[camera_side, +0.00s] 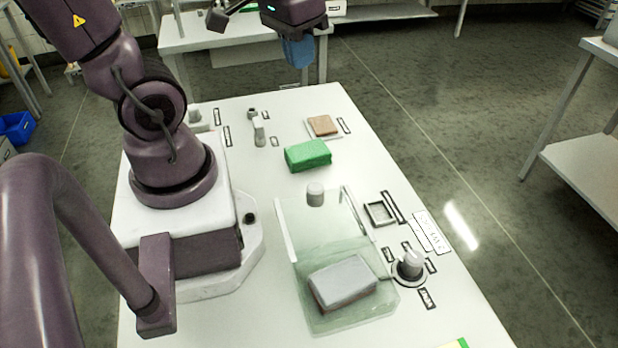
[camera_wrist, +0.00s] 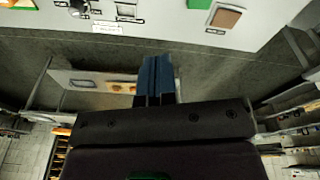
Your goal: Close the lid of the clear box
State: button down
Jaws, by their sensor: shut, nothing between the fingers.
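The clear box (camera_side: 375,303) stands on the near part of the white table, with a grey block (camera_side: 343,282) inside. Its clear lid (camera_side: 318,226), a see-through panel with pale side edges, appears raised at the box's far side; its exact angle is hard to tell. A small grey cylinder (camera_side: 315,194) shows at the panel's far end; I cannot tell whether it is attached. My gripper (camera_side: 298,54) is high beyond the table's far end, well away from the box. Its blue fingers (camera_wrist: 155,80) are together and empty in the wrist view. The wrist view does not show the box.
A green block (camera_side: 308,155) lies beyond the box, with a brown square on a pale base (camera_side: 322,126) behind it. Another table (camera_side: 215,40) stands behind.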

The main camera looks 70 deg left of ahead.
jog(key=s+a+f+n+g+h, duration=0.1)
jog(key=a+f+n+g+h, duration=0.35)
jog(key=a+f+n, duration=0.35)
jog(key=n+t+h, duration=0.5)
jog(key=n+h, duration=0.3)
jog(key=h, duration=0.2)
send_near(324, 235)
jog(key=a, duration=0.1)
jog(key=w+a, duration=0.1)
jog(key=a, duration=0.2)
jog(key=shift+w+r, duration=0.15)
jog(key=shift+r, duration=0.2)
jog(key=shift+w+d, duration=0.2)
jog(key=shift+d, duration=0.6)
jog(key=d, duration=1.1)
jog(key=shift+d, duration=0.4)
